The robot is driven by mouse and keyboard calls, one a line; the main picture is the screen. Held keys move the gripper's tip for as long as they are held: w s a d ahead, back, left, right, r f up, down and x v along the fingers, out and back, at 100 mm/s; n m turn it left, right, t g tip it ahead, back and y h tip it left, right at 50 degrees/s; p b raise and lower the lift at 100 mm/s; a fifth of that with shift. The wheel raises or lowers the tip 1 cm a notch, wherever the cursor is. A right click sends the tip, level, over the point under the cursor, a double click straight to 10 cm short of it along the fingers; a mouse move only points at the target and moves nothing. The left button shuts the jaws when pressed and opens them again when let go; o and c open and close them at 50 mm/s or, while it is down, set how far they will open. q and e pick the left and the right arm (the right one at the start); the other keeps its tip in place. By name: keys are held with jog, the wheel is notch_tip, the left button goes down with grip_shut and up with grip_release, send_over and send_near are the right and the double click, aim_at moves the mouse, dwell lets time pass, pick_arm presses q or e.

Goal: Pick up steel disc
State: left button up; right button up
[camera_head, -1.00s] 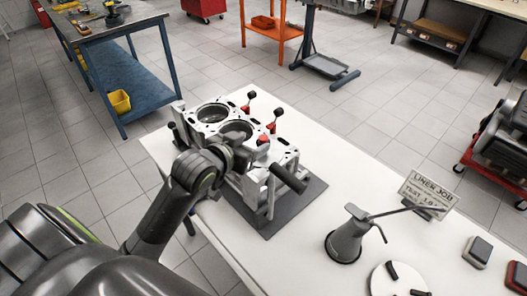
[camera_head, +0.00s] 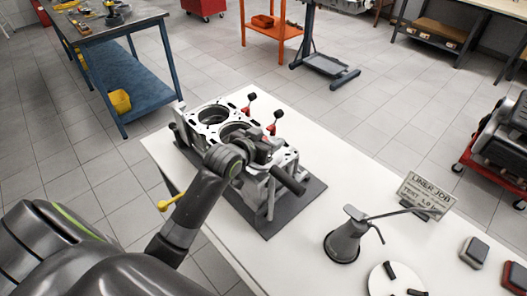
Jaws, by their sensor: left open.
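A pale round disc (camera_head: 384,286) lies on the white table at the bottom edge of the view, with two short dark bars on it; I cannot tell if it is the steel disc. No other loose disc is clearly seen. My left gripper (camera_head: 268,149) is open above the near right part of the engine block (camera_head: 207,128), well to the upper left of the pale disc. My own wrist hides part of the block, and the fingertips are small and hard to make out. My right gripper is not in view.
The block stands on a dark mat (camera_head: 246,222) with red clamps (camera_head: 271,129) along its far side. An oil can (camera_head: 346,242), a sign (camera_head: 425,192) and two small blocks (camera_head: 476,252) stand on the white table (camera_head: 330,180). The far side of the table is clear.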

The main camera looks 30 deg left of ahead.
pick_arm(q)
jog(key=shift+r, duration=0.1)
grip_shut()
